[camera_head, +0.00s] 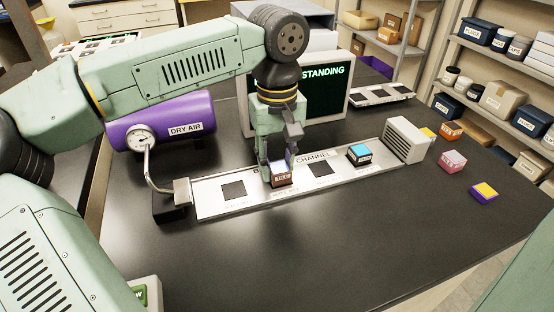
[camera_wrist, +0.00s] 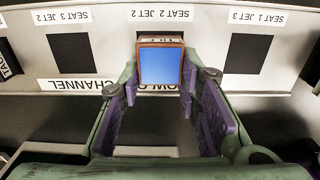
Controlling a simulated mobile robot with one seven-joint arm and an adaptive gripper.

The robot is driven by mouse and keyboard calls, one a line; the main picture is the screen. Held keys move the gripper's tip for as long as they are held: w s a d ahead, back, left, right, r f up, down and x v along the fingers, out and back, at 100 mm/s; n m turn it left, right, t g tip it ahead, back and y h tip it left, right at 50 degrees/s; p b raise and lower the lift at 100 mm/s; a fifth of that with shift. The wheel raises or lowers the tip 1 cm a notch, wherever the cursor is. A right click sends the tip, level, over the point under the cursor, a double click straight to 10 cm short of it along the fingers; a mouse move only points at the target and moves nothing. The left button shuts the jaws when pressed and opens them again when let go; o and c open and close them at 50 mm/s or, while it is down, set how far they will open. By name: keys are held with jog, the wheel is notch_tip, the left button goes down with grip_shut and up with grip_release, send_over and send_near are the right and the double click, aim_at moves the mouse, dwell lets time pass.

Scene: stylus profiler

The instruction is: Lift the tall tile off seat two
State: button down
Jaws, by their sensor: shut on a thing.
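The tall tile (camera_head: 281,181) has brown sides with a pale label and stands at seat two of the long pale channel (camera_head: 215,206). In the wrist view, the tile (camera_wrist: 160,66) shows a blue top with a brown rim. My gripper (camera_head: 279,166) points down over it, with one finger on each side. The wrist view shows my gripper (camera_wrist: 159,88) shut on the tile.
Dark pads of seat one (camera_head: 233,190) and seat three (camera_head: 320,167) are bare. A blue-topped tile (camera_head: 359,154) stands farther right. A grey vented block (camera_head: 405,140) closes the right end. A purple dry-air tank (camera_head: 160,121) and a monitor (camera_head: 325,90) stand behind.

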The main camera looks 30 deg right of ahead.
aim_at(277, 163)
jog(key=shift+r+p, duration=0.6)
jog(key=shift+r, duration=0.1)
dwell(0.8)
jog(key=shift+r+p, duration=0.75)
jog(key=shift+r, duration=0.2)
notch_tip(277, 163, up, 5)
jog(key=p, duration=0.4)
